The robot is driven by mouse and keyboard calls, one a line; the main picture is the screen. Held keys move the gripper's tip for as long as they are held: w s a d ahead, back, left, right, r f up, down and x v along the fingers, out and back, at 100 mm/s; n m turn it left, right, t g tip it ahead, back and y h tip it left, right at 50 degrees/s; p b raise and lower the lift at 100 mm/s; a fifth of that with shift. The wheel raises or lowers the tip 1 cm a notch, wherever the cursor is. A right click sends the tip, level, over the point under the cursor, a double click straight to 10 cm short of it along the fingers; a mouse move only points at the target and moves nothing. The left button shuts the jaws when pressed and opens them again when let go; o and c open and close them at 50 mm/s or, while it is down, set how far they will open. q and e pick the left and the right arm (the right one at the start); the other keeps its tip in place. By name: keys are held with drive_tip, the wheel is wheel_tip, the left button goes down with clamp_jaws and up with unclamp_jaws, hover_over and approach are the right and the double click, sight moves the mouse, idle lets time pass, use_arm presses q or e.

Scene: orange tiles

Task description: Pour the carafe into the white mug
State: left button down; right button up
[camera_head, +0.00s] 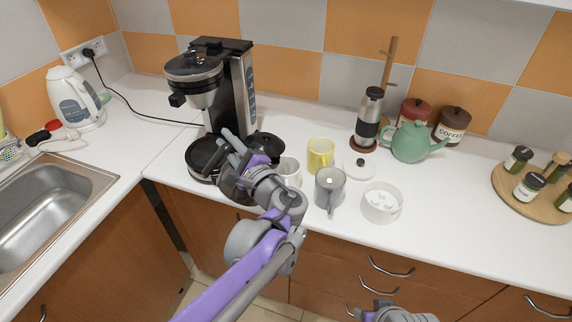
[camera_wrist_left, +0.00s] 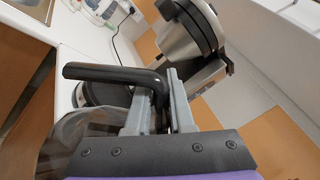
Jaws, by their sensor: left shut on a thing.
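The carafe (camera_head: 267,146) has a black top and dark glass, and stands out in front of the coffee maker, partly hidden by my arm. My left gripper (camera_head: 234,143) is shut on its black handle. In the left wrist view the handle (camera_wrist_left: 112,75) runs between the fingers of the gripper (camera_wrist_left: 160,105), with clear glass at lower left. The white mug (camera_head: 290,168) stands on the counter just right of the carafe, partly hidden by my left arm. My right gripper (camera_head: 378,309) is at the bottom edge, away from the counter objects; its jaws are unclear.
The coffee maker (camera_head: 246,82) stands behind the carafe; its round plate (camera_head: 203,157) is empty. A yellow mug (camera_head: 321,155), a grey mug (camera_head: 329,187) and a white pot (camera_head: 381,203) stand right of the white mug. A sink (camera_head: 52,205) is at left.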

use_arm(q)
drive_tip(key=shift+w+d+r+m, duration=0.35)
drive_tip(key=shift+d+r+m, duration=0.2)
drive_tip(key=shift+m, duration=0.1)
drive_tip(key=shift+w+d+r+m, duration=0.3)
drive_tip(key=shift+d+r+m, duration=0.1)
drive_tip(key=shift+r+m, duration=0.2)
drive_tip(key=shift+d, duration=0.1)
drive_tip(key=shift+w+d+r+m, duration=0.1)
drive_tip(key=shift+w+d+m, duration=0.05)
drive_tip(key=shift+m, duration=0.2)
drive_tip(key=shift+t, duration=0.3)
drive_tip(key=shift+d+r, duration=0.1)
drive_tip(key=shift+d, duration=0.05)
drive_tip(key=shift+w, duration=0.1)
idle(1.3)
drive_tip(key=shift+d+r+m, duration=0.1)
drive_tip(key=shift+m, duration=0.2)
idle(1.1)
